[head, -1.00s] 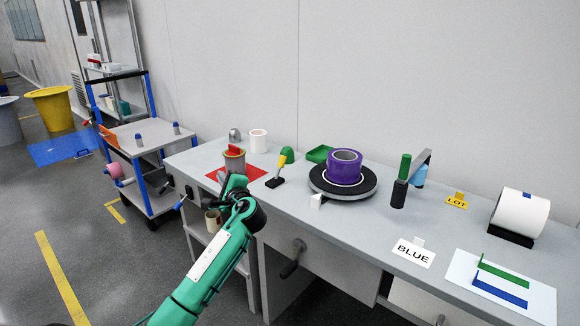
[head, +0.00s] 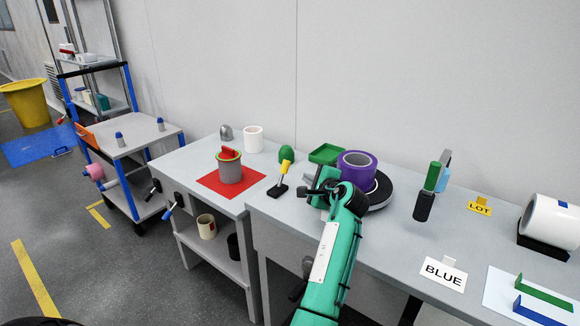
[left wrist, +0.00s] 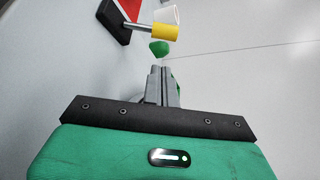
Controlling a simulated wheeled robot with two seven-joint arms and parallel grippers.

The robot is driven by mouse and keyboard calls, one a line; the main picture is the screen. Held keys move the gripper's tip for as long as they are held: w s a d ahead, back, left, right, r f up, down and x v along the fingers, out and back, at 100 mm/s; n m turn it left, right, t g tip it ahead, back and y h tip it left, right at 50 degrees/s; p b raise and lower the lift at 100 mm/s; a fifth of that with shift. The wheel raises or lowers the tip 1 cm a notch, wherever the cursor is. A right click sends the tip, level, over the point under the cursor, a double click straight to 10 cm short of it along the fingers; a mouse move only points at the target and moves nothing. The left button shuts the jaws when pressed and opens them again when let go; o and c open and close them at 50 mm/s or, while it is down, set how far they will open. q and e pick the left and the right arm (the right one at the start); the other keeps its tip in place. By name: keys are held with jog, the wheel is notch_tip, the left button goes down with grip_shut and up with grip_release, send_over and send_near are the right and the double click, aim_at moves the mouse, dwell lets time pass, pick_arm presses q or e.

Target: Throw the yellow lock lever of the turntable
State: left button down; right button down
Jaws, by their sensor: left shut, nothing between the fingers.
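The lock lever has a yellow grip (head: 286,166) on a thin rod, rising from a black base (head: 278,192). It leans slightly right in the head view. In the left wrist view the yellow grip (left wrist: 165,32) lies just beyond the fingertips, with its rod running left to the base. My left gripper (head: 309,192) is shut and empty, to the right of the lever and apart from it. Its closed fingers show in the left wrist view (left wrist: 162,72). The black turntable (head: 382,192) carries a purple ring (head: 358,168) and is partly hidden by my left arm. My right gripper is not in view.
A green dome (head: 286,153) stands behind the lever and a green tray (head: 325,154) behind my gripper. A grey can (head: 229,170) stands on a red mat (head: 212,186) to the left. A green-and-black upright handle (head: 428,192) stands right of the turntable.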

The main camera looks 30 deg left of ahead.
aim_at(283, 174)
pick_arm(q)
jog(key=x, duration=0.9)
jog(key=shift+w+a+b, duration=0.15)
jog(key=shift+a+b, duration=0.15)
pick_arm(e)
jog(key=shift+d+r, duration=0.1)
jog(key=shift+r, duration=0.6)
